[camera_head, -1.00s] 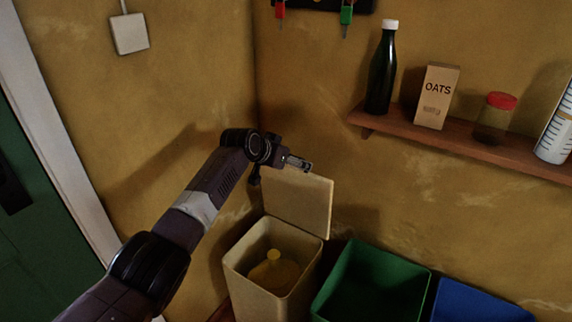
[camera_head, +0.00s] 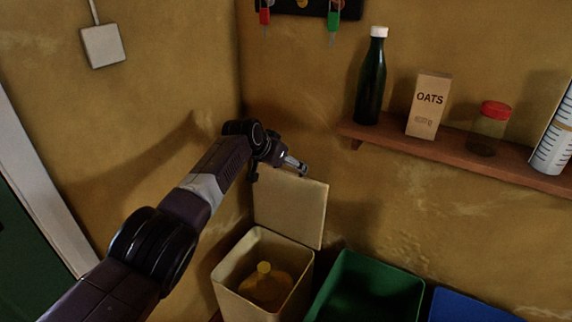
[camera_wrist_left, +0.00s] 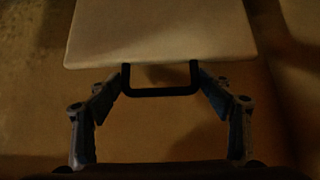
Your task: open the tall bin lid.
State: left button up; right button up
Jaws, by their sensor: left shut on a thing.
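The tall bin (camera_head: 240,292) is cream and stands below my left arm, with a yellow bottle-like thing (camera_head: 264,286) inside. Its lid (camera_head: 290,208) stands raised, near upright, at the back of the bin by the wall. My left gripper (camera_head: 299,168) is at the lid's top edge. In the left wrist view the lid (camera_wrist_left: 160,30) fills the top, and a dark handle (camera_wrist_left: 160,92) sticks out from its edge. The fingers of my left gripper (camera_wrist_left: 160,88) are shut on the handle's two sides. My right gripper is in neither view.
A green bin (camera_head: 370,290) and a blue bin (camera_head: 470,305) stand to the right. A wooden shelf (camera_head: 450,153) above holds a dark bottle (camera_head: 371,80), an oats box (camera_head: 428,104) and a red-lidded jar (camera_head: 489,128). The wall is close behind the lid.

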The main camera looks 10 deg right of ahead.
pick_arm(q)
jog(key=shift+w+d+r, duration=0.1)
jog(key=shift+w+r, duration=0.1)
jog(key=shift+r, duration=0.3)
jog(key=o, duration=1.7)
jog(key=shift+s, duration=0.2)
jog(key=v, duration=1.1)
jog(key=shift+s+a, duration=0.35)
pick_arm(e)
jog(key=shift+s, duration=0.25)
